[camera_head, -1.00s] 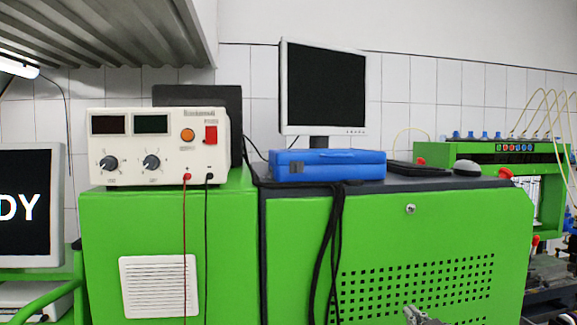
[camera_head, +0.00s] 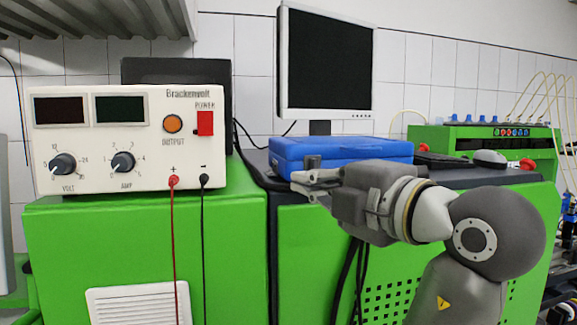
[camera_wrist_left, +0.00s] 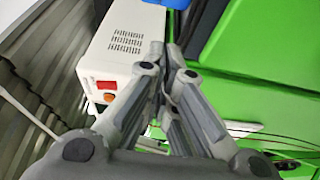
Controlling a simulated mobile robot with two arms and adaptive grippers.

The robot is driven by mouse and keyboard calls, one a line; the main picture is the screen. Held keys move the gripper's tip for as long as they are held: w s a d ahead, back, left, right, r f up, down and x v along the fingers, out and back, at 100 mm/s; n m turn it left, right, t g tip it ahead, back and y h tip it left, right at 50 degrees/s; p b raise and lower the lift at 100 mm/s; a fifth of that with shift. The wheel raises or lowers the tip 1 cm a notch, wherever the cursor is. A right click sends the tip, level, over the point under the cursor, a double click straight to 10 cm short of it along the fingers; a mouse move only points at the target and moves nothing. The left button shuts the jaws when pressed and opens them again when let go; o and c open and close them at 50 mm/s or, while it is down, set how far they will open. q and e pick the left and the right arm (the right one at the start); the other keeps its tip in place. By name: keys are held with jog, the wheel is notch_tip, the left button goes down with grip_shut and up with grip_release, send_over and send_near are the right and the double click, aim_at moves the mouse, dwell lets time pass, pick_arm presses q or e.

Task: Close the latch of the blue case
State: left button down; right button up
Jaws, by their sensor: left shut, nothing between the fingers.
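The blue case (camera_head: 345,149) lies flat with its lid down on the dark top of the green cabinet. Its dark latch (camera_head: 284,161) is on the front face near the left end; its exact position is too small to tell. The gripper and wrist hide part of the case's lower front. In the left wrist view, the shut fingers (camera_wrist_left: 172,50) point up the picture, and a blue patch shows at the top edge. My right gripper is not in view.
A white power supply (camera_head: 130,140) with red and black leads stands on the green cabinet at left. A monitor (camera_head: 326,62) stands behind the case. A mouse (camera_head: 490,158) and a red button (camera_head: 527,164) are at right. Black cables hang down the cabinet front.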

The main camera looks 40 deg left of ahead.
aim_at(314, 163)
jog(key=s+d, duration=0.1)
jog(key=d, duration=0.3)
pick_arm(q)
jog(key=p+x, duration=0.2)
jog(key=x, duration=0.1)
jog(key=p+x, duration=0.2)
jog(key=x, duration=0.1)
jog(key=p+x, duration=0.2)
jog(key=x, duration=0.1)
jog(key=shift+a+r, duration=0.1)
jog(key=shift+r, duration=0.3)
jog(key=shift+w+d+f+p, duration=0.1)
jog(key=shift+w+d+p, duration=0.95)
jog(key=shift+w+p, duration=0.1)
jog(key=shift+w+d+p, duration=0.25)
jog(key=shift+d+p, duration=0.05)
jog(key=shift+d, duration=0.2)
jog(key=shift+w+f, duration=0.1)
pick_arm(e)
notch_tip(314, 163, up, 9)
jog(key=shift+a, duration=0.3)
pick_arm(q)
jog(key=shift+a+f, duration=0.1)
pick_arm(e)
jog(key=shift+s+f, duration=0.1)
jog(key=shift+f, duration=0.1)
